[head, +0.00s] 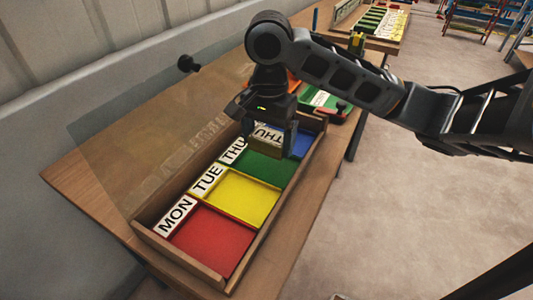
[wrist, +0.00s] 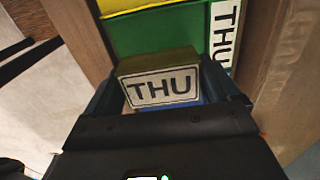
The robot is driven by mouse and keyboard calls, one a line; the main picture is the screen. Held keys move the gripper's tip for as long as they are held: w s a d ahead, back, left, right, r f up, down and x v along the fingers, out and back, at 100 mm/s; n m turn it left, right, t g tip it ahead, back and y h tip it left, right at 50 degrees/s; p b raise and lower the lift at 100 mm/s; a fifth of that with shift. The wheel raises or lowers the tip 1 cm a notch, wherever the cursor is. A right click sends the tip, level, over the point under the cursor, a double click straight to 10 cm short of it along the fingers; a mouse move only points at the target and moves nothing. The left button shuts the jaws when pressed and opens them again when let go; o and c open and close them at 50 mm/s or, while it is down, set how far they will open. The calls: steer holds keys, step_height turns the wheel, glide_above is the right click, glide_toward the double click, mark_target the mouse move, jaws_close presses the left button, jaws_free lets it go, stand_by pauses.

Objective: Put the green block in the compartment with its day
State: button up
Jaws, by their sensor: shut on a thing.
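The green block (head: 266,143) is between the fingers of my gripper (head: 269,137), with a white THU label on one face. In the wrist view the block (wrist: 158,64) looks dull olive green and its THU face is turned to the camera. My gripper (wrist: 160,90) is shut on it from both sides. The block is over the tray, around the border of the green and blue compartments; its exact height is unclear. The green compartment (head: 255,167) has a THU label (head: 234,151) and also shows in the wrist view (wrist: 160,30).
The wooden tray (head: 181,260) also has a red MON compartment (head: 212,240), a yellow TUE one (head: 242,198) and a blue one (head: 302,143) whose label is hidden. A transparent panel with a black knob (head: 188,64) stands beside it. Another table with a similar tray is behind.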

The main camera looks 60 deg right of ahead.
mark_target(266, 166)
steer(key=shift+a+f, duration=0.15)
steer(key=shift+a, duration=0.15)
steer(key=shift+f, duration=2.05)
steer(key=shift+f, duration=0.15)
steer(key=o, duration=0.9)
step_height(266, 166, up, 12)
steer(key=shift+r+p, duration=0.2)
steer(key=shift+p, duration=0.65)
